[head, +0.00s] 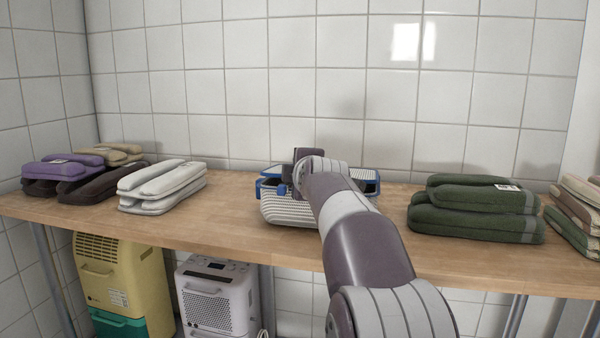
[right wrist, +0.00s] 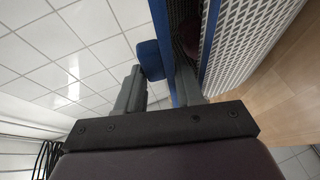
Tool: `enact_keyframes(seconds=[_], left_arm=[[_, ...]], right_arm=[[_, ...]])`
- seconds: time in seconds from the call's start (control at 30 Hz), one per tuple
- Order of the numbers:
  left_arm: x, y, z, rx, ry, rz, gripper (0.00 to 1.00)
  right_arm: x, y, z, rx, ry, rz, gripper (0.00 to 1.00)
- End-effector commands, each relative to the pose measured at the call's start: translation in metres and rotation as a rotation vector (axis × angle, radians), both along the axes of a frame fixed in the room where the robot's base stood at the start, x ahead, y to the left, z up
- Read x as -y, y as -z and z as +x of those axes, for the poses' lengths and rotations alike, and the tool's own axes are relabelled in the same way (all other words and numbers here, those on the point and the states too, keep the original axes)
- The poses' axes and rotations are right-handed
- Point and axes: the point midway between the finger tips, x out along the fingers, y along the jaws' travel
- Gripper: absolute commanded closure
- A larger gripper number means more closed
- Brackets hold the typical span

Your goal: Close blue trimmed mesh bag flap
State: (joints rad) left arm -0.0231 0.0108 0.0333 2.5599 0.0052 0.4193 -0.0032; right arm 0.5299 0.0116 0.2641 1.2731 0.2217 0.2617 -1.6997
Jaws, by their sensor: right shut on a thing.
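The blue-trimmed mesh bag (head: 290,212) sits on the wooden table near its middle, with pale mesh sides. Its blue-trimmed top flap (head: 362,173) shows to the right behind my arm; my arm hides much of the bag, so how far the flap stands open is unclear. My right gripper (head: 297,178) is at the bag's top. In the right wrist view, its fingers (right wrist: 160,90) are around the blue trim (right wrist: 178,62), beside a blue tab (right wrist: 150,58), and the mesh side (right wrist: 250,45) runs to the right. My left gripper is not in view.
Grey-white folded towels (head: 162,188) and purple and brown ones (head: 68,172) lie to the left. Green folded towels (head: 475,212) lie to the right, with striped ones (head: 580,215) at the far right. A tiled wall stands behind. Bare wood (head: 235,210) shows left of the bag.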

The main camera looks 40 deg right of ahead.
Motion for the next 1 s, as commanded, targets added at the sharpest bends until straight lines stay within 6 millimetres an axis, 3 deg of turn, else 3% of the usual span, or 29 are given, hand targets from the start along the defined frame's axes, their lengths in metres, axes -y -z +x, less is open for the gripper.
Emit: enact_keyframes(seconds=[0.03, 0.1, 0.13, 0.17, 0.57, 1.0], left_arm=[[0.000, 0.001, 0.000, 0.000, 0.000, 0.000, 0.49], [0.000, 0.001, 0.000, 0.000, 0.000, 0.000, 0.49], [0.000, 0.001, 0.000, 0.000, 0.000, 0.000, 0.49], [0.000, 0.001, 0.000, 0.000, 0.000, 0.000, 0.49], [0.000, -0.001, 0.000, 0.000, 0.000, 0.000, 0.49], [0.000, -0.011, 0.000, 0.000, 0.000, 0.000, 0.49]], right_arm=[[0.001, 0.010, 0.001, -0.018, -0.001, 0.014, 1.00], [0.001, 0.010, 0.001, -0.019, -0.001, 0.015, 1.00], [0.001, 0.010, 0.002, -0.019, -0.001, 0.015, 0.57], [0.001, 0.010, 0.001, -0.019, 0.000, 0.014, 0.49], [-0.004, 0.002, -0.007, -0.009, -0.001, 0.007, 0.49], [-0.047, -0.021, -0.091, -0.008, 0.000, 0.006, 0.49]])
